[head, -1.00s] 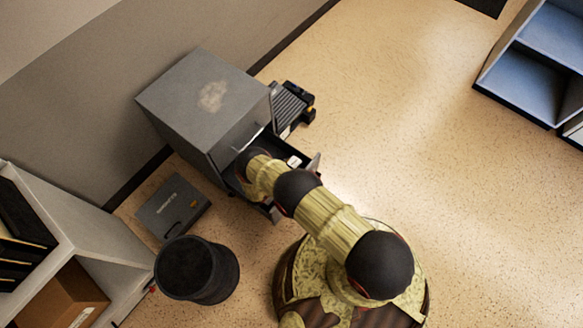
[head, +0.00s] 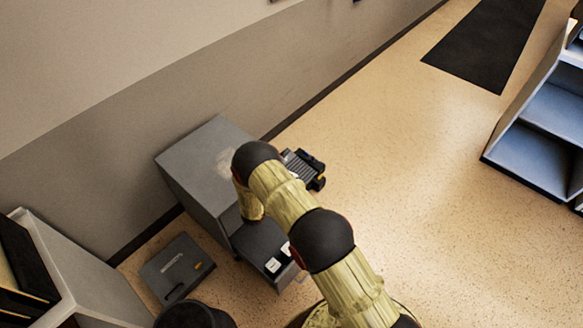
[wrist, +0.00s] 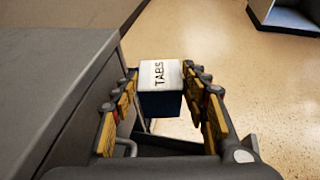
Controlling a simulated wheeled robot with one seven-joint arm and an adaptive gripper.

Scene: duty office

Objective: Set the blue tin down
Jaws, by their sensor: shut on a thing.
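In the wrist view, the blue tin (wrist: 160,104) has a white lid marked TABS and a dark blue side. My gripper (wrist: 160,78) is shut on it, with a finger on each side. The tin looks upright, held beside the grey cabinet.
The grey cabinet (head: 197,175) stands against the wall. A dark flat case (head: 176,268) lies on the floor at left, near a black bin (head: 194,316). Blue shelves (head: 535,150) stand at right. The floor between is clear.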

